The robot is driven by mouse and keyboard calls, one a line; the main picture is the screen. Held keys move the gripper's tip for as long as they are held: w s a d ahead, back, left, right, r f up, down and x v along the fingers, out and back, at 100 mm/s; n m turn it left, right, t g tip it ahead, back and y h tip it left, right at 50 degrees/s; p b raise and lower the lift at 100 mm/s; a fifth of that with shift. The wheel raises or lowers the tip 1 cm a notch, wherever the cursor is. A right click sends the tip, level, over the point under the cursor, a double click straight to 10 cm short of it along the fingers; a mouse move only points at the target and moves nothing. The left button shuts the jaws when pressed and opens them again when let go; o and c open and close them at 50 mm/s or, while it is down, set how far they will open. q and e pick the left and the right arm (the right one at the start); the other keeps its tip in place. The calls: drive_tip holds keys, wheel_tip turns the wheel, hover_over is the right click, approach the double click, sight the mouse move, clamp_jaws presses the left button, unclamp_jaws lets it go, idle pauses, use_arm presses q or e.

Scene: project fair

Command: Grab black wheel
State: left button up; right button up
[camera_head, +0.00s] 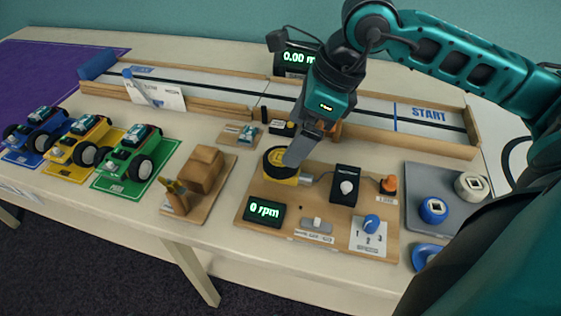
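My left gripper is not in view.
The board carries an rpm display (263,211), a black switch box (345,186) and a blue knob (371,223). A grey tray (448,238) at the right holds a blue wheel (434,211) and a cream wheel (471,185). A wooden track (215,109) runs behind; toy cars (125,163) stand left.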

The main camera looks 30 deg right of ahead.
drive_tip(key=shift+b+x, duration=0.5)
drive_tip(key=shift+x, duration=2.6)
drive_tip(key=shift+s, duration=0.2)
drive_tip(key=shift+c, duration=0.4)
drive_tip(key=c, duration=1)
